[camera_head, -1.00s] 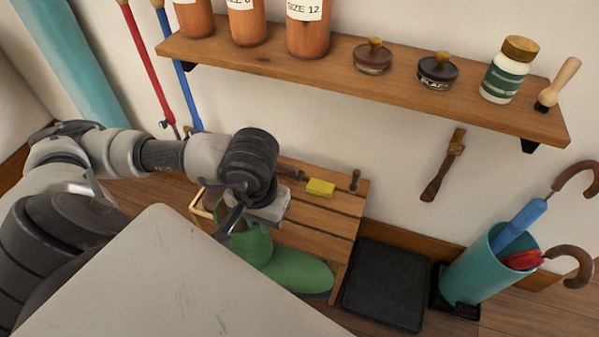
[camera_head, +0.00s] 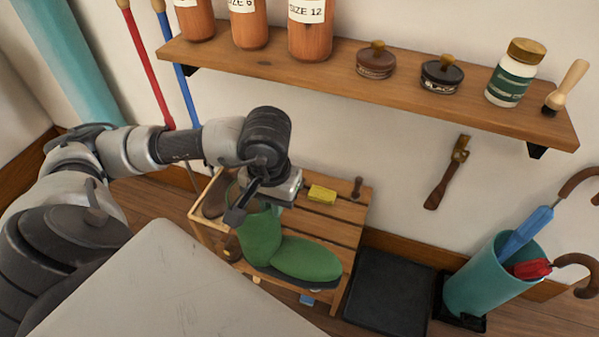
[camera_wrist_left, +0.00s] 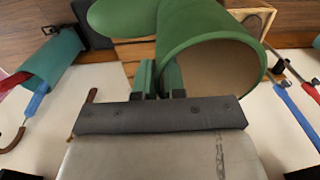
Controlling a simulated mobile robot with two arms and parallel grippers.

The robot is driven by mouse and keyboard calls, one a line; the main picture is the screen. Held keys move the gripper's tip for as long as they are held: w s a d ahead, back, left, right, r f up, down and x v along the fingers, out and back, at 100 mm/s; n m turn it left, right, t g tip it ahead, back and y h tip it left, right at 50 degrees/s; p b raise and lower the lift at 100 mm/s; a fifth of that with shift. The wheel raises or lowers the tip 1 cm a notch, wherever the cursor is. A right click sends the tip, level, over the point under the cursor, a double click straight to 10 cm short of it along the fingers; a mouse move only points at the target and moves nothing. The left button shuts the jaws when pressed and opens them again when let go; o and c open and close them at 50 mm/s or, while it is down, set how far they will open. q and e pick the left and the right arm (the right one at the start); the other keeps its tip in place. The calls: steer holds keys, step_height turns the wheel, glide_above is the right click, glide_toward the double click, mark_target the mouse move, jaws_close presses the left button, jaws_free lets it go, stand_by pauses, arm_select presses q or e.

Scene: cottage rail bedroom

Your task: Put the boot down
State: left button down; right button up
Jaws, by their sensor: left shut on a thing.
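The green boot (camera_head: 305,258) is at the slatted wooden bench (camera_head: 347,213), its toe pointing right in the head view. My left gripper (camera_head: 262,203) is shut on the rim of the boot's shaft. The left wrist view shows the boot (camera_wrist_left: 215,30) with its open top toward the camera and the gripper's fingers (camera_wrist_left: 158,82) at the shaft wall. The boot looks upright and over the slats; whether its sole touches them I cannot tell. My right gripper is not in view.
A yellow sponge-like block (camera_head: 322,194) lies on the bench behind the boot. A black mat (camera_head: 390,290) and a teal umbrella stand (camera_head: 490,280) are to the right. A wall shelf (camera_head: 400,85) with bottles and tins hangs above.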

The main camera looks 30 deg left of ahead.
arm_select(q)
steer(key=w+a, duration=0.3)
steer(key=w, duration=1)
step_height(320, 180, down, 7)
steer(key=shift+w, duration=0.15)
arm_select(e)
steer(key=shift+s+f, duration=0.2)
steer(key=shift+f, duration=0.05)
arm_select(q)
steer(key=shift+a, duration=0.1)
steer(key=c, duration=1.2)
jaws_free()
steer(key=shift+f, duration=0.1)
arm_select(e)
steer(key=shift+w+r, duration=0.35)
